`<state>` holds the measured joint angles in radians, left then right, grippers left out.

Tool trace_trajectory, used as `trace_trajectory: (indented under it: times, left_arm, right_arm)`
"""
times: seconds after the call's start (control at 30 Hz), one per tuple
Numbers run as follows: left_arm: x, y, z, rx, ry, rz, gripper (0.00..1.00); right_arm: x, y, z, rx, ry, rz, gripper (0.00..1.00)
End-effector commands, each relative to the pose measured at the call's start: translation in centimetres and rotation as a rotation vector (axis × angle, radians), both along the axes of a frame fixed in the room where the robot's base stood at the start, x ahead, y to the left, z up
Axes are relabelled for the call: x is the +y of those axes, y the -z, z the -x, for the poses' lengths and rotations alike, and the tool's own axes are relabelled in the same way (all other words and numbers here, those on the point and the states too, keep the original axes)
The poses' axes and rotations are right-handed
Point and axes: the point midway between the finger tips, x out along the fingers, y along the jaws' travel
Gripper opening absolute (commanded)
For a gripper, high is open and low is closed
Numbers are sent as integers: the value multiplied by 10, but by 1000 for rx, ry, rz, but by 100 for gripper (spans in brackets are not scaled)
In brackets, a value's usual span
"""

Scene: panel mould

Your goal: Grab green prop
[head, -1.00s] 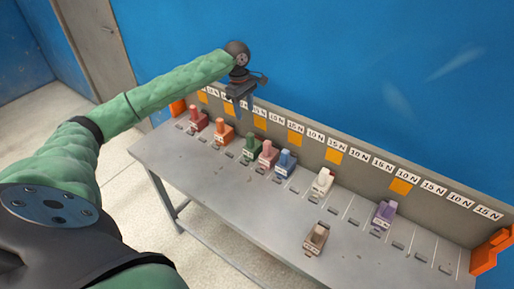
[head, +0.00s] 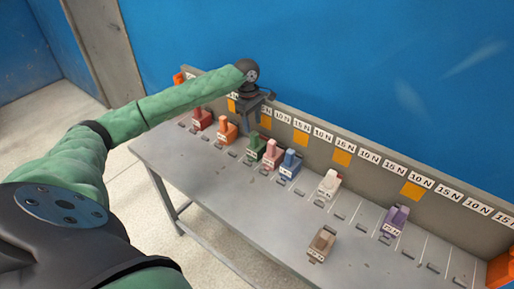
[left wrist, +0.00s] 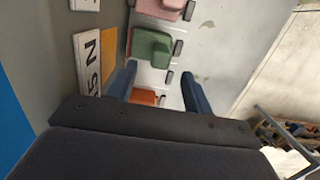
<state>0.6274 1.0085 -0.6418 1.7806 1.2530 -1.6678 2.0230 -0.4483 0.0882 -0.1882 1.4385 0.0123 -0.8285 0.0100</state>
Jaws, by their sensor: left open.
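The green prop (head: 255,148) stands upright on the grey table between the orange prop (head: 226,130) and the pink prop (head: 271,153). In the left wrist view the green prop (left wrist: 152,47) lies just beyond the fingertips, roughly in line with the gap between them. My left gripper (head: 250,128) is open and empty, with its fingers pointing down just above and behind the green prop. The two blue fingers (left wrist: 160,78) are spread apart in the left wrist view. My right gripper is not in view.
A red prop (head: 201,118) stands at the left, and blue (head: 290,164), white (head: 329,184), purple (head: 395,220) and tan (head: 321,244) props to the right. A back panel (head: 375,178) with labels and orange squares runs behind them.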

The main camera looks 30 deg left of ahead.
Motion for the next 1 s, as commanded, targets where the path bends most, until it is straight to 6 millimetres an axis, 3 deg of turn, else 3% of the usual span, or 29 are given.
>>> trace_trajectory:
  times: [0.8,1.0]
  left_arm:
    - [-10,81,1,2,0,0,51]
    - [-11,87,1,0,1,0,51]
  right_arm:
    - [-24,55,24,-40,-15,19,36]
    - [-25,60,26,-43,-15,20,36]
